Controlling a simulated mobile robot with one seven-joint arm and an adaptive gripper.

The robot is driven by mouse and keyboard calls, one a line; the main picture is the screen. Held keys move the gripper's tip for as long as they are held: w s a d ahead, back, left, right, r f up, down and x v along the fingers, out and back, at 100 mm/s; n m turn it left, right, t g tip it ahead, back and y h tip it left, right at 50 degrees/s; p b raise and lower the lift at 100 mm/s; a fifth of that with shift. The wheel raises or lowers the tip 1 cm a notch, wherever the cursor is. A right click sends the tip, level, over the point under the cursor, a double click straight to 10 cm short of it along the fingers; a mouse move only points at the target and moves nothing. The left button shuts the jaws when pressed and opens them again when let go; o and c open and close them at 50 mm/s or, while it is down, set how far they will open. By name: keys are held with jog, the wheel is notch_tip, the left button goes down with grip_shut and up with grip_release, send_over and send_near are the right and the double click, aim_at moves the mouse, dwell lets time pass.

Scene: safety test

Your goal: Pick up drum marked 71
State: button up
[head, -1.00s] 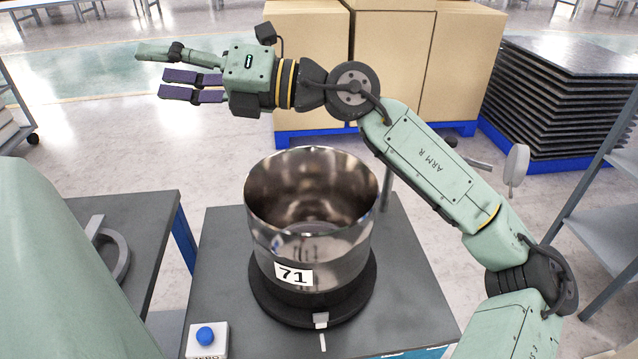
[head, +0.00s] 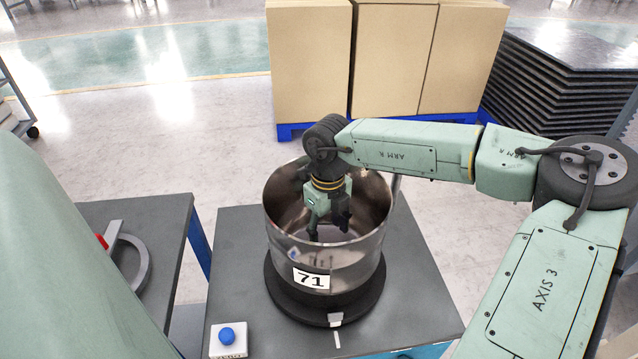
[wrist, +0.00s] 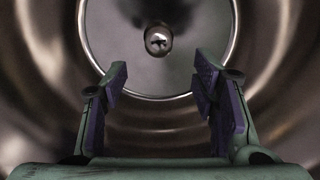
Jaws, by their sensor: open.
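The drum marked 71 (head: 345,262) is a shiny open-topped metal vessel with a white label, standing upright on a round black base (head: 290,312) on a grey table. My gripper (head: 329,232) points down into the drum's open mouth. Its lower fingers are partly hidden behind the front wall. In the wrist view my gripper (wrist: 160,88) has its two purple-padded fingers spread apart with nothing between them. The drum's inner wall (wrist: 35,60) surrounds them, and its round floor (wrist: 115,45) lies ahead. I cannot tell whether a finger touches the wall.
A blue button on a white box (head: 228,340) sits at the table's front left. A darker side table (head: 160,225) holds a grey curved handle (head: 135,270). Cardboard boxes (head: 395,60) on a blue pallet and a stack of dark sheets (head: 565,75) stand behind.

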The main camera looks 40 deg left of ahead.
notch_tip(320, 180, down, 4)
jog(key=shift+d+f+p, duration=0.1)
jog(key=shift+p, duration=0.4)
jog(key=shift+f+p, duration=1.35)
jog(key=shift+f, duration=1.75)
jog(key=shift+c, duration=0.2)
grip_shut()
jog(key=shift+a, duration=0.2)
